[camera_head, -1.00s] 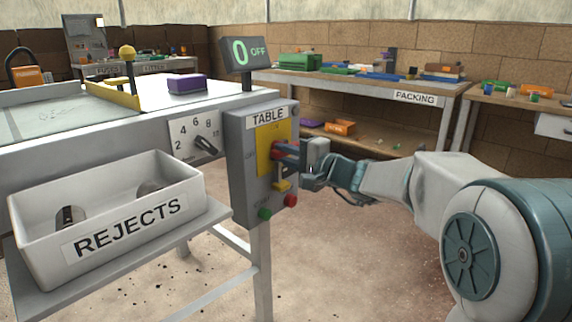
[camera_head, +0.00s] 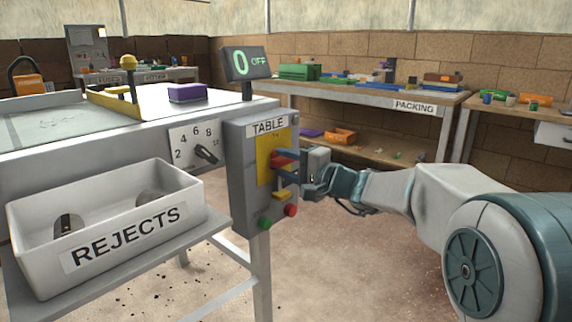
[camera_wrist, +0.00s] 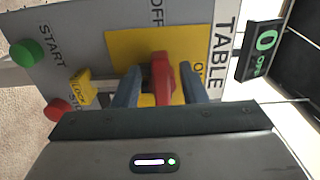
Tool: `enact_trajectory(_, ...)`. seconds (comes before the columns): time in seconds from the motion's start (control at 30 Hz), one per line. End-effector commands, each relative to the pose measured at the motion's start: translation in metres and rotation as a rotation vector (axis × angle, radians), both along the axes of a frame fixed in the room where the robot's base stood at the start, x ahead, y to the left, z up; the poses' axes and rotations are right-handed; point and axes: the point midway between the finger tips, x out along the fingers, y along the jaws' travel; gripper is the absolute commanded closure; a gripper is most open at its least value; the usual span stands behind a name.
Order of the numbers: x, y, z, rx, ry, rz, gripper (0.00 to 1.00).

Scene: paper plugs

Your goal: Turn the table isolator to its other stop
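The table isolator is a red handle (camera_wrist: 161,78) on a yellow plate (camera_wrist: 119,46) of the grey TABLE box (camera_head: 243,185). In the wrist view the handle stands between OFF and ON lettering, which is partly hidden. My gripper (camera_wrist: 160,92) is open, with one blue-grey finger on each side of the handle. Gaps show between the fingers and the handle. In the head view the red handle (camera_head: 281,158) is partly covered by my gripper (camera_head: 288,170). The display (camera_head: 245,63) reads 0 OFF.
A yellow lock tab (camera_wrist: 79,88), green START button (camera_wrist: 26,53) and red button (camera_wrist: 58,110) sit beside the isolator. A numbered dial (camera_head: 194,147) is left of the box. The white REJECTS bin (camera_head: 40,262) stands in front. Floor right of the box is clear.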

Motion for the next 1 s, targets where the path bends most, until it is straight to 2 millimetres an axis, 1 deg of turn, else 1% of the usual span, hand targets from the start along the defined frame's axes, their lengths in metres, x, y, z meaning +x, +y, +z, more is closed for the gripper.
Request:
enact_trajectory(0.17, -0.014, -0.02, 0.003, -0.001, 0.001, -0.004, 0.62)
enact_trajectory(0.4, -0.049, -0.064, 0.004, -0.001, 0.001, -0.004, 0.62)
enact_trajectory(0.5, -0.061, -0.08, 0.003, -0.002, 0.001, -0.005, 0.62)
enact_trajectory(0.6, -0.072, -0.093, 0.002, -0.001, 0.001, -0.004, 0.62)
enact_trajectory(0.7, -0.078, -0.102, 0.001, -0.001, 0.001, -0.003, 0.62)
enact_trajectory(0.8, -0.082, -0.106, 0.0, -0.002, 0.001, -0.001, 0.62)
enact_trajectory(1.0, -0.084, -0.107, 0.0, -0.001, 0.001, -0.001, 0.62)
